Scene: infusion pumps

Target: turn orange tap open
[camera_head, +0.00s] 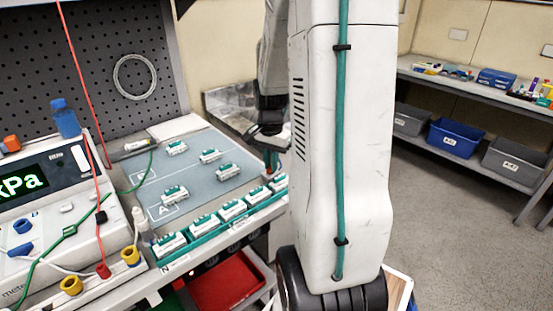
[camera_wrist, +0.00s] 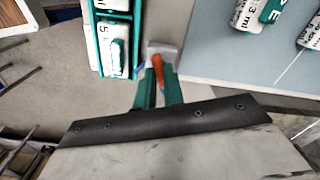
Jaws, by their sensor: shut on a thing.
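The orange tap (camera_wrist: 158,70) shows in the wrist view as a slim orange piece between the teal fingertips of my gripper (camera_wrist: 158,82). My gripper is shut on it. A pale, clear block (camera_wrist: 162,48) sits just beyond the fingertips, with a small blue bit beside the orange piece. The fingers hide part of the tap, so its turned angle cannot be told.
A teal rack (camera_head: 225,226) holds several white and teal pieces along the bench's front edge. Several more lie on the blue-grey mat (camera_head: 150,197). A pressure meter (camera_head: 50,215) with cables stands at left. A red bin (camera_head: 226,284) is below. Shelves with bins (camera_head: 455,138) stand at right.

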